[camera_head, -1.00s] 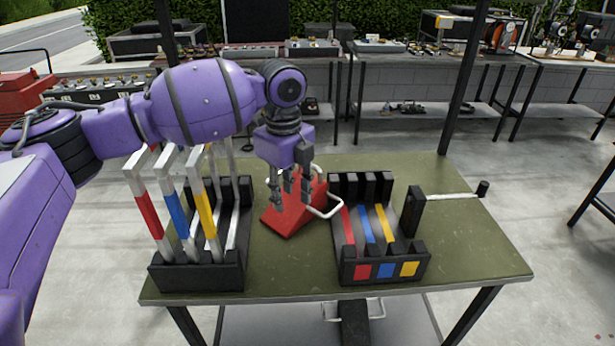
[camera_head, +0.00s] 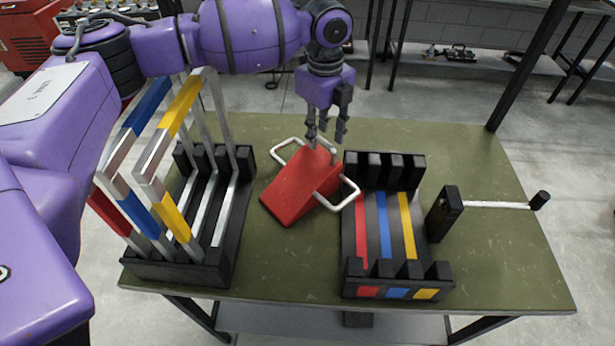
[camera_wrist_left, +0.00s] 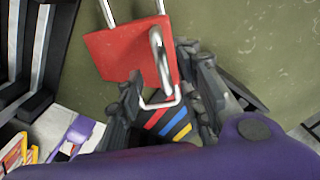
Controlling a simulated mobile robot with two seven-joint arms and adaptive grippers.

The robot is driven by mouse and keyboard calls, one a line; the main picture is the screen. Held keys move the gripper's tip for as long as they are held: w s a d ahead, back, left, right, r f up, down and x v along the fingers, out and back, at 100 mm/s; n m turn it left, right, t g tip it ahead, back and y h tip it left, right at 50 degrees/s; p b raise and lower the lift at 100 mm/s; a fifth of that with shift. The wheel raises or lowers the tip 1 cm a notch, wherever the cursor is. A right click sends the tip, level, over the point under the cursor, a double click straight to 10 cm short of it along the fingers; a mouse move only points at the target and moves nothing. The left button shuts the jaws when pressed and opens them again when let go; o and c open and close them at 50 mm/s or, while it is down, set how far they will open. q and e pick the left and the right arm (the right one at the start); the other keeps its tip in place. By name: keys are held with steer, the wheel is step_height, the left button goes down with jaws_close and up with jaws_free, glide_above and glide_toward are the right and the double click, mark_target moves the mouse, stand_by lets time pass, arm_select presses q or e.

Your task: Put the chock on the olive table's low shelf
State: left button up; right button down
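The chock, a red wedge (camera_head: 300,187) with white tube handles, sits on the olive table (camera_head: 480,260) between two black racks. It also shows in the left wrist view (camera_wrist_left: 115,52). My left gripper (camera_head: 326,140) points down at the chock's far, high end. Its fingers are spread. In the left wrist view the fingers (camera_wrist_left: 165,95) stand apart, with a white handle loop between or just beyond them; contact cannot be told. The low shelf (camera_head: 275,322) shows below the table's front edge, mostly hidden by the tabletop. My right gripper is not in view.
A black rack (camera_head: 180,275) with upright striped frames stands left of the chock. A low black rack (camera_head: 398,275) with red, blue and yellow strips stands to its right. A black block with a white rod (camera_head: 495,205) lies farther right. The table's right front is clear.

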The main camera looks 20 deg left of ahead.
mark_target(323, 139)
arm_select(q)
steer(key=f, duration=0.2)
steer(key=shift+w+f, duration=0.25)
steer(key=shift+f, duration=0.45)
steer(key=shift+c, duration=0.2)
jaws_close()
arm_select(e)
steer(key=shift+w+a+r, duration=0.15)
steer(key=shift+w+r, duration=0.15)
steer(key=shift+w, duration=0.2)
